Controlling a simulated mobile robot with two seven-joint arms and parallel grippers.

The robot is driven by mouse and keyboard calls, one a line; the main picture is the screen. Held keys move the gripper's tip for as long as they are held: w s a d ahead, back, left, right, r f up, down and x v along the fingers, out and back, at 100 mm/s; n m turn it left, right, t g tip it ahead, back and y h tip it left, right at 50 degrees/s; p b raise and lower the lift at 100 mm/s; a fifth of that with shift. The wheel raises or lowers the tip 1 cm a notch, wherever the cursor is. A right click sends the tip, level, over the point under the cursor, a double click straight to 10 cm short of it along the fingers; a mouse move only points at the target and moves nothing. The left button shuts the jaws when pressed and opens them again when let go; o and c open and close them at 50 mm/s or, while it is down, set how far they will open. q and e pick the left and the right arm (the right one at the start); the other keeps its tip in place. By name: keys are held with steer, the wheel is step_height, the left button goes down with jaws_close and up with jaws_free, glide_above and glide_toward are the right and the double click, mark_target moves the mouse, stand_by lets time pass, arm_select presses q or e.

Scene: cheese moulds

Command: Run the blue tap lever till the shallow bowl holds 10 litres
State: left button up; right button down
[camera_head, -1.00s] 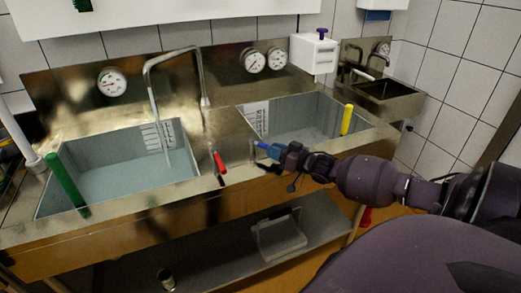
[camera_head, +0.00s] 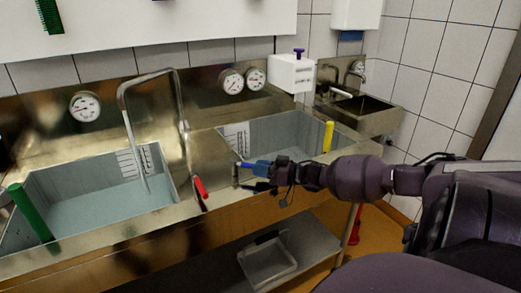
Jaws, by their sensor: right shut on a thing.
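The right basin (camera_head: 285,125) also has a scale and a grey-blue floor or water. Which is the shallow bowl, and the exact level, I cannot read. My left gripper is not in view.
A red lever (camera_head: 201,187) stands close left of the blue one. A green post (camera_head: 32,212) and a yellow post (camera_head: 328,136) stand at the basins. Round dials (camera_head: 85,106) are on the back panel. A clear tray (camera_head: 268,262) lies on the shelf below.

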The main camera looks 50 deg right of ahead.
steer(key=c, duration=1.1)
jaws_free()
steer(key=shift+o, duration=0.2)
steer(key=p+v, duration=0.1)
steer(key=v, duration=0.9)
steer(key=shift+s+d, duration=0.15)
steer(key=shift+s, duration=0.25)
